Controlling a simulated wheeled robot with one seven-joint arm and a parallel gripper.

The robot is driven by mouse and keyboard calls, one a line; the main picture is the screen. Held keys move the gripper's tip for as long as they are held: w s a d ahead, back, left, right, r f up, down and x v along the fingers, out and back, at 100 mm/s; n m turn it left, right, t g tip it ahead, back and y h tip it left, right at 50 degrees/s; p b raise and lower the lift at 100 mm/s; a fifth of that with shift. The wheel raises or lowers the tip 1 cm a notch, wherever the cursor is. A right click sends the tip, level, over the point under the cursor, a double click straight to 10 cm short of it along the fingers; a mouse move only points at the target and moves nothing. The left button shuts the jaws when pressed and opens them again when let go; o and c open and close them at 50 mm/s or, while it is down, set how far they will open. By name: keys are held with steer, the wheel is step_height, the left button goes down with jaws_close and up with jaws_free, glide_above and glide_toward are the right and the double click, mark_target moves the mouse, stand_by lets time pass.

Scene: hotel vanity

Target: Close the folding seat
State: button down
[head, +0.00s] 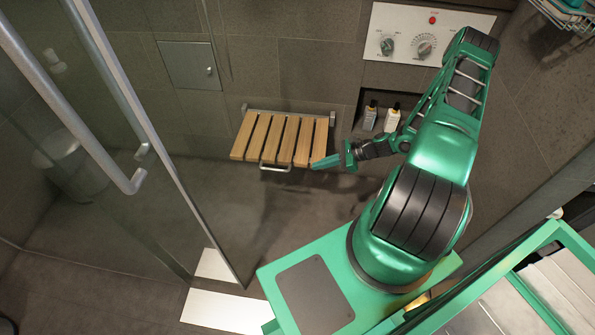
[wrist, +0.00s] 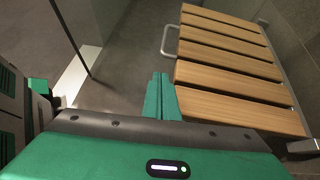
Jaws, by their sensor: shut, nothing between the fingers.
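The folding seat (head: 281,138) has several wooden slats and is folded down, out from the tiled wall. A metal bar handle (head: 275,166) stands at its front edge. The seat also fills the right of the wrist view (wrist: 225,65), with its handle (wrist: 167,40) at the upper left of the slats. My gripper (head: 325,162) is shut and empty, at the seat's front right corner. In the wrist view my gripper (wrist: 160,85) shows its green fingers together beside the seat's near left edge. I cannot tell whether they touch the seat.
A glass door with a long metal handle (head: 90,140) stands at the left. A control panel (head: 425,35) and a niche with two bottles (head: 370,115) are on the wall behind my arm. A bin (head: 70,165) stands at the far left. The floor before the seat is clear.

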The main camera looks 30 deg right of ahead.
steer(key=w+a+f+m, duration=0.1)
steer(key=w+a+f, duration=0.4)
steer(key=a+f, duration=0.1)
steer(key=shift+w+a+t, duration=0.25)
steer(key=shift+a+t, duration=0.15)
steer(key=shift+a, duration=0.25)
